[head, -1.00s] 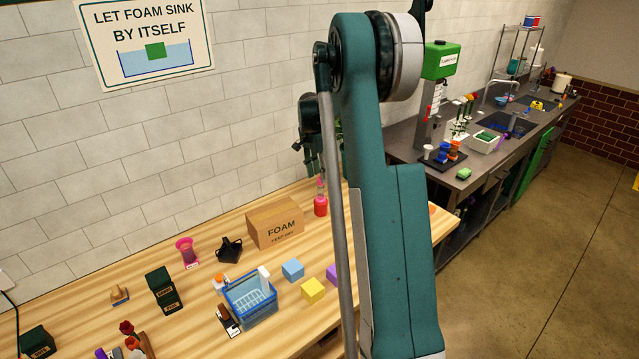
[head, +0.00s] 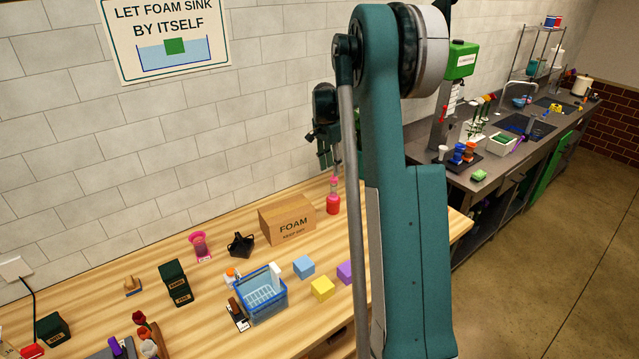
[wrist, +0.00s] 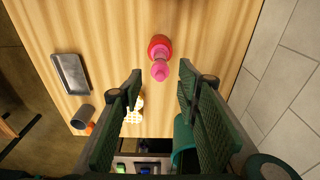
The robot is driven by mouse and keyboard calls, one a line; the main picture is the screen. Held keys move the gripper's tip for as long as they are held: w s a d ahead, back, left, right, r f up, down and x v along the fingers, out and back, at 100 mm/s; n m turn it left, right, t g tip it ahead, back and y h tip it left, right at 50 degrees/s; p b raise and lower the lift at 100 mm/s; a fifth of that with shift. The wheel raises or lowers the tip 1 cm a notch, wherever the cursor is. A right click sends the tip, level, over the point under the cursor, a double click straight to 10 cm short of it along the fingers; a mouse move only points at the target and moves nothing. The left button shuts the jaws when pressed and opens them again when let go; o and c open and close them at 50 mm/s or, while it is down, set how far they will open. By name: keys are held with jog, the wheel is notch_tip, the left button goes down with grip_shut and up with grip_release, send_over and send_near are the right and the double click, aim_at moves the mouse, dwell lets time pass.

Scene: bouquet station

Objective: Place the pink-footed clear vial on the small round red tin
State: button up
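The small round red tin (head: 333,206) stands on the wooden table near the wall, right of the foam box. The pink-footed vial (head: 334,185) appears upright on top of it, its pink part above the red. In the wrist view the red tin (wrist: 158,42) lies ahead of the fingertips, and the vial's pink part (wrist: 160,71) overlaps it. Whether the vial is centred cannot be told. My gripper (wrist: 160,68) is open with nothing between its fingers; in the head view my gripper (head: 328,160) hangs just above the vial, partly behind my arm.
A cardboard foam box (head: 287,219) stands close left of the tin. A blue basket (head: 262,312), a light-blue cube (head: 304,266), a yellow cube (head: 322,288) and a purple cube (head: 346,272) are nearer. A grey tray (wrist: 70,74) shows in the wrist view.

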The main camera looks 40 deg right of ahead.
jog(key=s+a+r+n+t, duration=0.1)
jog(key=s+a+r+n, duration=0.3)
jog(key=a, duration=0.5)
jog(key=s+a+r+n+t, duration=0.1)
jog(key=s+a+r+n, duration=0.1)
jog(key=s+a+r, duration=0.65)
jog(key=s+a+r+n+t, duration=0.15)
jog(key=a+r, duration=0.25)
jog(key=a, duration=0.7)
jog(key=s+a+f+n+t, duration=0.2)
jog(key=s+a+n, duration=0.3)
jog(key=s+a, duration=0.4)
jog(key=s+a+f+n+t+y, duration=0.1)
jog(key=s+a+f+n, duration=0.2)
jog(key=s+a, duration=0.7)
jog(key=s+n, duration=0.2)
jog(key=s, duration=0.4)
jog(key=shift+t, duration=0.35)
